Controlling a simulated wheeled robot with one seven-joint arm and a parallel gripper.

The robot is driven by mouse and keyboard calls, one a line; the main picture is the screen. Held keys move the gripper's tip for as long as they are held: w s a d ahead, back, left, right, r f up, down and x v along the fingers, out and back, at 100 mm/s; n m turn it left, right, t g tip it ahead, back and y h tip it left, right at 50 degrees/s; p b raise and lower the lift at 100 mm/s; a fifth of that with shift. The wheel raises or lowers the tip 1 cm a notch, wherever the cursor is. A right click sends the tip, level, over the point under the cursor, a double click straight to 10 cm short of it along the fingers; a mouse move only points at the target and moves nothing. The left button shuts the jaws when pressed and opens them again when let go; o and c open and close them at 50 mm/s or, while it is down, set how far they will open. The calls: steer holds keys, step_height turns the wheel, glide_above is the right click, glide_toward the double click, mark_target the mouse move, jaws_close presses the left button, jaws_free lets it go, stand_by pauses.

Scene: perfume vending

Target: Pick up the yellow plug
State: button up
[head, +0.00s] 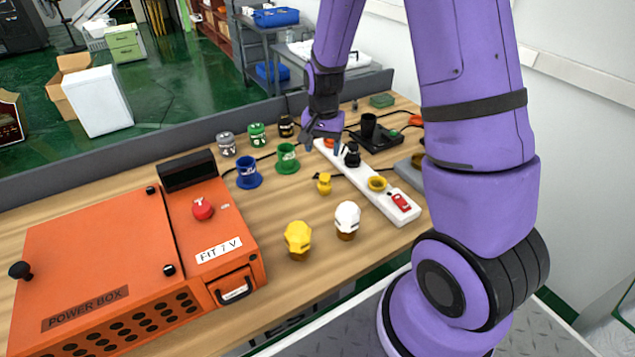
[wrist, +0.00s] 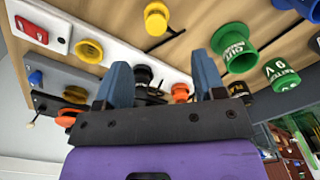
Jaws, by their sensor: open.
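The small yellow plug (head: 324,184) lies on the wooden table, left of the white power strip (head: 399,209), with a dark cable beside it. In the wrist view the yellow plug (wrist: 156,19) is at the top, beyond my fingertips. A yellow socket (head: 377,183) sits on the strip; it also shows in the wrist view (wrist: 89,51). My gripper (head: 322,143) is above the far end of the strip, beyond the plug. In the wrist view my gripper (wrist: 163,72) has its two fingers apart, with nothing held between them.
A black plug (head: 352,155) stands on the strip near my gripper. A green (head: 287,158) and a blue (head: 248,173) cup-shaped piece stand left of the yellow plug. Yellow (head: 298,240) and white (head: 347,219) head-shaped pieces stand in front. An orange power box (head: 100,257) fills the left.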

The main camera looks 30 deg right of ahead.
mark_target(325, 176)
step_height(325, 176, down, 6)
steer(key=shift+w+f, duration=0.1)
steer(key=shift+w, duration=0.05)
steer(key=shift+d+f, duration=0.2)
steer(key=shift+f, duration=1.1)
steer(key=shift+d+f, duration=0.2)
steer(key=shift+f, duration=1.1)
steer(key=c, duration=1)
step_height(325, 176, up, 10)
steer(key=shift+r, duration=0.1)
